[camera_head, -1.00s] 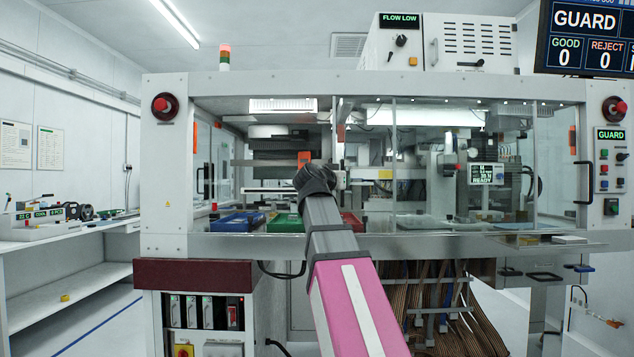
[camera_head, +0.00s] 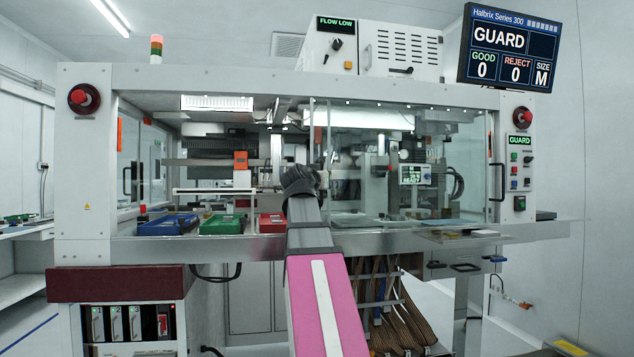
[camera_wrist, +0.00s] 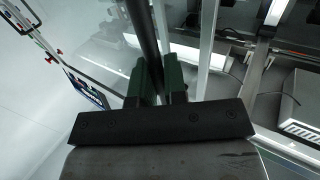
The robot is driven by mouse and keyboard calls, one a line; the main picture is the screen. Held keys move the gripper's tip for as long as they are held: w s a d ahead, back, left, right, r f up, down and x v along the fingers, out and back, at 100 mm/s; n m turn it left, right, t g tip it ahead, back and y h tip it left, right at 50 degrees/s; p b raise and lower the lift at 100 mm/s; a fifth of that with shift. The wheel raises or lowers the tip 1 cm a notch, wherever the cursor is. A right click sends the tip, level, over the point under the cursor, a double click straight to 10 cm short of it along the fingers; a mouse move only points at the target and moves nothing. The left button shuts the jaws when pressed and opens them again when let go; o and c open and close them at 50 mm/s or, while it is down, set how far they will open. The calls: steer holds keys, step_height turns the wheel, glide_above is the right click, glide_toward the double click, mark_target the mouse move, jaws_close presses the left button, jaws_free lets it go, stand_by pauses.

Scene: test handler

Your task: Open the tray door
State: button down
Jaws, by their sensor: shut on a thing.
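The tray door (camera_head: 352,150) is a clear glass panel on the front of the machine. Its glass also shows in the wrist view (camera_wrist: 105,40). My gripper (camera_head: 302,178) is at the door's left edge, in front of the machine. In the wrist view my gripper (camera_wrist: 159,82) has its two dark green fingers on either side of a long dark handle bar (camera_wrist: 144,30) and is shut on it. In the head view my gripper and arm hide the handle. The left bay opening stands uncovered.
Blue (camera_head: 168,224), green (camera_head: 222,224) and red (camera_head: 272,223) trays stand in the left bay. A front ledge (camera_head: 400,240) runs below the opening. A right-hand panel has a black handle (camera_head: 497,182). A screen (camera_head: 508,45) reads GUARD.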

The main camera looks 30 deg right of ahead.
steer(key=c, duration=1.2)
jaws_free()
steer(key=v, duration=1)
steer(key=shift+s+a, duration=0.25)
steer(key=shift+s, duration=0.05)
